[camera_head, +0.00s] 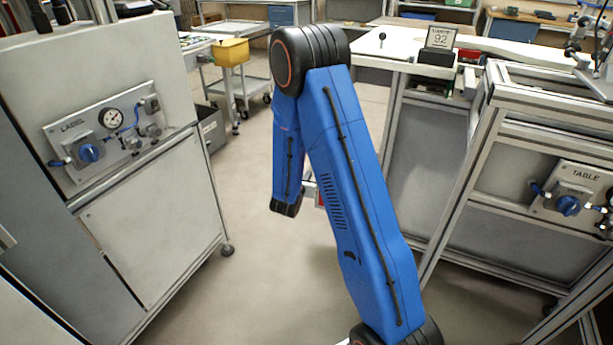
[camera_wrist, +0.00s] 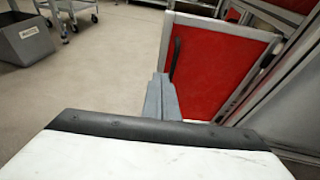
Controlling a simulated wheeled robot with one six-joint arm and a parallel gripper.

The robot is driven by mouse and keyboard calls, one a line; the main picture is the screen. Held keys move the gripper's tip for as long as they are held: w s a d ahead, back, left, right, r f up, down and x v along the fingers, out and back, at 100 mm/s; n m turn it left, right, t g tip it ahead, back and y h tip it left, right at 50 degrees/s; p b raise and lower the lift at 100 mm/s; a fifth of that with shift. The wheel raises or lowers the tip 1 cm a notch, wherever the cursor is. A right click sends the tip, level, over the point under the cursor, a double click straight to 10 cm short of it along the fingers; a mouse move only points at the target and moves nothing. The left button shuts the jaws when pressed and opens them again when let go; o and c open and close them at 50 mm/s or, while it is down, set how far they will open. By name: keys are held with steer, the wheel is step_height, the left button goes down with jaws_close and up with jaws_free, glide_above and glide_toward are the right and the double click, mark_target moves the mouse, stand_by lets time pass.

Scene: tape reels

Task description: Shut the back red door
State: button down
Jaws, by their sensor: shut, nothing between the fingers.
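A red door (camera_wrist: 215,68) with a light metal frame and a dark vertical handle (camera_wrist: 175,60) stands at the upper right of the wrist view. It appears to stand out at an angle from the metal framework on its right, so it looks open. My gripper (camera_wrist: 161,82) is shut and empty, its grey fingers pointing toward the door's lower left edge, by the handle side. I cannot tell whether they touch it. In the head view my blue arm hides most of the gripper and door.
A grey cabinet labelled LABEL (camera_head: 150,230) stands at left and a framed TABLE station (camera_head: 560,200) at right. A grey bin (camera_wrist: 25,40) and a wheeled cart (camera_head: 245,85) are further back. Bare floor (camera_head: 235,270) lies between the cabinets.

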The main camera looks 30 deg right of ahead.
steer(key=r+x, duration=0.1)
steer(key=x, duration=0.9)
steer(key=shift+w+d, duration=0.35)
steer(key=shift+d, duration=0.1)
steer(key=shift+f, duration=0.1)
